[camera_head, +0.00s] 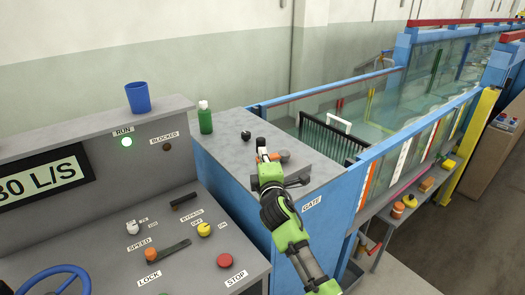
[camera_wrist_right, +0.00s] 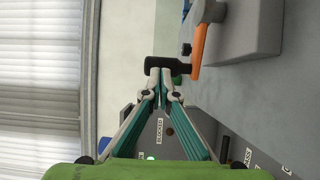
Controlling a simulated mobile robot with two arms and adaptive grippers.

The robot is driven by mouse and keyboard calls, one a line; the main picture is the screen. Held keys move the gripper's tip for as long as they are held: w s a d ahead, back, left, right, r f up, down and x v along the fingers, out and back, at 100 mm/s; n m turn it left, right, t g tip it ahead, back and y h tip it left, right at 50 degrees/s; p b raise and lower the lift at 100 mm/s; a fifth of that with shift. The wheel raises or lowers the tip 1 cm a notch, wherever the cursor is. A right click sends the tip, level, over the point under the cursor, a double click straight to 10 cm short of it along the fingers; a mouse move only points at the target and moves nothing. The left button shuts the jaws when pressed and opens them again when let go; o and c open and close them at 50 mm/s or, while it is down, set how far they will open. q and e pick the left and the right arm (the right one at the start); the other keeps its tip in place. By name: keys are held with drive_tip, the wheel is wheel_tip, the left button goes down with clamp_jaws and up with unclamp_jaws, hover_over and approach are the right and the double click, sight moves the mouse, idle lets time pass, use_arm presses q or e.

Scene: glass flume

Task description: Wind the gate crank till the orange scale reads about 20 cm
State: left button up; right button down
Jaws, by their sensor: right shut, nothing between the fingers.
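In the right wrist view the gate crank has an orange arm (camera_wrist_right: 199,48) and a black handle (camera_wrist_right: 160,65), beside a grey housing (camera_wrist_right: 250,30). My right gripper (camera_wrist_right: 163,88) is shut and empty, its fingertips close to the handle; I cannot tell whether they touch. In the head view my right gripper (camera_head: 262,152) is over the grey top with the GATE label (camera_head: 312,203), and it hides most of the crank. An orange strip (camera_head: 369,183) stands on the flume's near side, probably the scale; its reading is too small to tell. My left gripper is not in view.
A blue cup (camera_head: 138,98) stands on the console's ledge. The console has a red STOP button (camera_head: 225,261) and a lit green RUN lamp (camera_head: 126,142). A dark grille (camera_head: 325,138) stands in the flume.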

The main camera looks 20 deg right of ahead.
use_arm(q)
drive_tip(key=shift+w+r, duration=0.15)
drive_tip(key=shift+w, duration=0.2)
use_arm(e)
drive_tip(key=shift+w+d, duration=0.1)
drive_tip(key=shift+w, duration=0.45)
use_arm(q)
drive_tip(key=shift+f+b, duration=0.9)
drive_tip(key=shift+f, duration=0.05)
use_arm(e)
drive_tip(key=shift+w+h, duration=0.3)
drive_tip(key=shift+w, duration=0.3)
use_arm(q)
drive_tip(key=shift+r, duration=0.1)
use_arm(e)
drive_tip(key=shift+s+f, duration=0.1)
